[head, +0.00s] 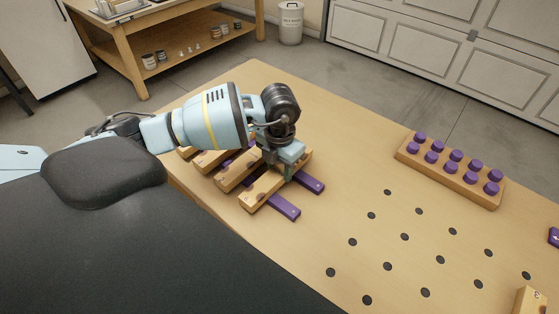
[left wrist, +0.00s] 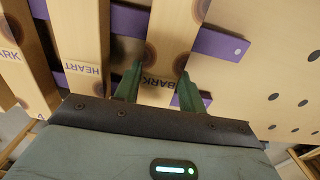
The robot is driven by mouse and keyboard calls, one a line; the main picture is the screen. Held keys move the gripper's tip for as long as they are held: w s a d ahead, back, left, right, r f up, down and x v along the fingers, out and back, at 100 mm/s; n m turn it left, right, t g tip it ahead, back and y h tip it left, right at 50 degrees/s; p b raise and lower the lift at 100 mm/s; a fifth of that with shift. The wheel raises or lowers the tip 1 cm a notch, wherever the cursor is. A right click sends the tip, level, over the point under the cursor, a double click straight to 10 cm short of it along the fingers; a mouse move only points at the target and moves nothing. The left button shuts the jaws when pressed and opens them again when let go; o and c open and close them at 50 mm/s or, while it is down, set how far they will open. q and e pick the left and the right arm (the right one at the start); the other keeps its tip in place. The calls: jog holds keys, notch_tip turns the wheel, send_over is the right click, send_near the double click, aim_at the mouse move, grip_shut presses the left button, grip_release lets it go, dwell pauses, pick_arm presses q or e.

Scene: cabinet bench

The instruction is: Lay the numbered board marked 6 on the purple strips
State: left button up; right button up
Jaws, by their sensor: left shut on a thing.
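Two purple strips (head: 284,206) lie parallel on the bench, with several wooden boards laid side by side across them. My left gripper (head: 284,168) points down over the nearest board (head: 259,196). In the left wrist view, its two green fingers (left wrist: 158,88) are shut on this board (left wrist: 172,40), which bears the word BARK and dark rings. The board appears to lie across the strips; I cannot tell whether it touches them. No number shows on it. The neighbouring board (left wrist: 85,50) reads HEART. My right gripper is out of view.
A wooden block with purple pegs (head: 450,170) stands at the right. Black dots (head: 405,237) mark the bare bench. Another wooden piece (head: 528,303) with a small, unclear mark is cut off at the lower right. A purple piece (head: 554,237) shows at the right edge.

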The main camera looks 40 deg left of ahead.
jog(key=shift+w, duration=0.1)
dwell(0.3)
pick_arm(q)
jog(key=o, duration=1)
jog(key=shift+o, duration=0.8)
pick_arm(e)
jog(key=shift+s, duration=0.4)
pick_arm(q)
jog(key=shift+r+p, duration=1.1)
jog(key=shift+r, duration=1)
jog(key=shift+r+p, duration=0.45)
jog(key=shift+r, duration=0.6)
jog(key=shift+r+p, duration=0.4)
jog(key=shift+r, duration=0.5)
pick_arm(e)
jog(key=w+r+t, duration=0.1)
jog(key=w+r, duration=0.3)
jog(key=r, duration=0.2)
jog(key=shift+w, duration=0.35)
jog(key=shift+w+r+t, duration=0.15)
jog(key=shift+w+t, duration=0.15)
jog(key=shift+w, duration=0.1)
